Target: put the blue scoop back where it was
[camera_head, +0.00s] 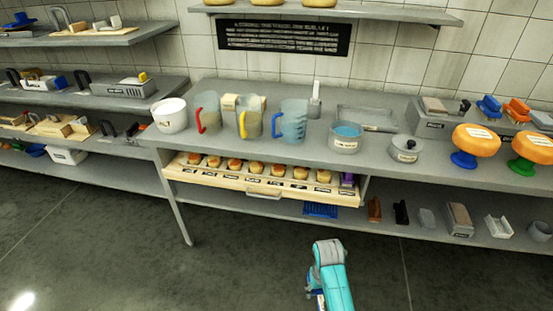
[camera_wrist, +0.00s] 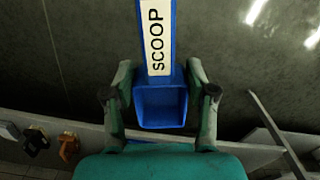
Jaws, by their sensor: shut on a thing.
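The blue scoop (camera_wrist: 161,105) shows in the wrist view, with a white label reading SCOOP on its handle and its hollow end toward my wrist. My gripper (camera_wrist: 160,74) is shut on it, one finger on each side. In the head view my teal arm (camera_head: 332,272) reaches out at the bottom centre, in front of the bench and over the open floor. A little blue shows at its lower left there, but the gripper and most of the scoop are hidden. No marked place for the scoop can be made out.
The grey bench (camera_head: 235,148) carries a white pot (camera_head: 170,115), several jugs, a pan of blue liquid (camera_head: 346,138) and a lidded pot (camera_head: 405,150). Below it, a wooden drawer (camera_head: 263,194) of small cheeses stands out. A blue grid (camera_head: 320,211) lies on the lower shelf. The floor is clear.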

